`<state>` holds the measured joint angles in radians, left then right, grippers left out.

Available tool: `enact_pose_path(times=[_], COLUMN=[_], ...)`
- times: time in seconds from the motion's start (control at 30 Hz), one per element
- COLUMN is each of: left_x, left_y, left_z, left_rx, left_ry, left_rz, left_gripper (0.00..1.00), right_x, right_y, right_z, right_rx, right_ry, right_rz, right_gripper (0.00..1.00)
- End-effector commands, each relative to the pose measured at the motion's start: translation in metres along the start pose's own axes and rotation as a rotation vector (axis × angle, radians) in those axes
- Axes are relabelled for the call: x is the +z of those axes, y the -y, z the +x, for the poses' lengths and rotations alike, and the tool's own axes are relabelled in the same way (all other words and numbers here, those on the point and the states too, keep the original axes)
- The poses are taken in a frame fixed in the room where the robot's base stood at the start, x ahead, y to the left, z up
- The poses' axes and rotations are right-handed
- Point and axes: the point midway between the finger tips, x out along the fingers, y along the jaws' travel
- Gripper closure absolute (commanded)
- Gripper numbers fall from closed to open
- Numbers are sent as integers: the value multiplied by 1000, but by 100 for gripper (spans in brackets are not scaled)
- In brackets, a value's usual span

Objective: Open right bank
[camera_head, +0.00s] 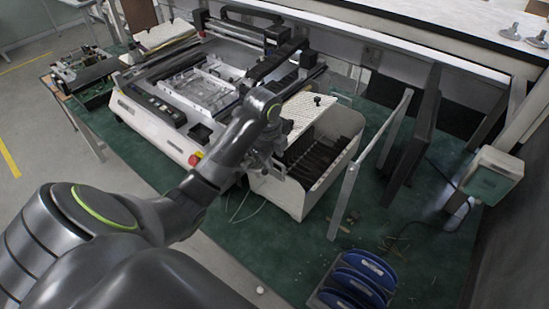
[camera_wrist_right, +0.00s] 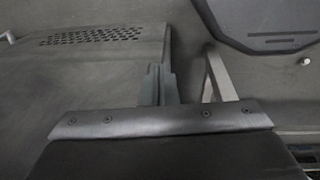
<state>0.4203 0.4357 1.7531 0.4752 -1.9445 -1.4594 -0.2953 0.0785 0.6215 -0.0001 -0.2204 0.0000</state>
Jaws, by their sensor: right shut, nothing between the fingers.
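The right bank (camera_head: 348,122) is a pale housing on the right side of the pick-and-place machine, with a row of dark slots and feeders (camera_head: 318,158) inside it. A light ribbed plate (camera_head: 300,112) with a small dark knob sits at its upper left. My left arm reaches in from the lower left. My left gripper (camera_head: 279,168) is at the bank's front left edge; its fingers are too small and dark to read, and contact cannot be told. My right gripper (camera_wrist_right: 155,70) shows in the right wrist view, fingers together and empty, before a dark panel with vent slots (camera_wrist_right: 92,37).
The machine (camera_head: 190,90) has a red button (camera_head: 194,159) at its front corner. A pale metal frame (camera_head: 345,200) stands right of the bank. A grey-green box (camera_head: 494,177) is at the far right.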

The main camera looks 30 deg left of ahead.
Motion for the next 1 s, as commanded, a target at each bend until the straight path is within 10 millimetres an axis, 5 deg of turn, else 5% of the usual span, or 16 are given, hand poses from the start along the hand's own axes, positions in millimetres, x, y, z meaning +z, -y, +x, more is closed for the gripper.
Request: enact_pose_path(times=[0.37, 0.6, 1.0], left_x=[-1, -1, 0], left_y=[-1, -1, 3], left_z=[3, 3, 5], left_rx=[0, 0, 1], left_ry=[0, 0, -1], left_rz=[1, 1, 0], left_gripper=[69, 99, 100], right_x=[3, 6, 4], right_y=[0, 0, 0], right_z=[2, 2, 4], right_rx=[0, 0, 0], right_ry=[3, 7, 5], right_rz=[1, 1, 1], right_gripper=[100, 100, 100])
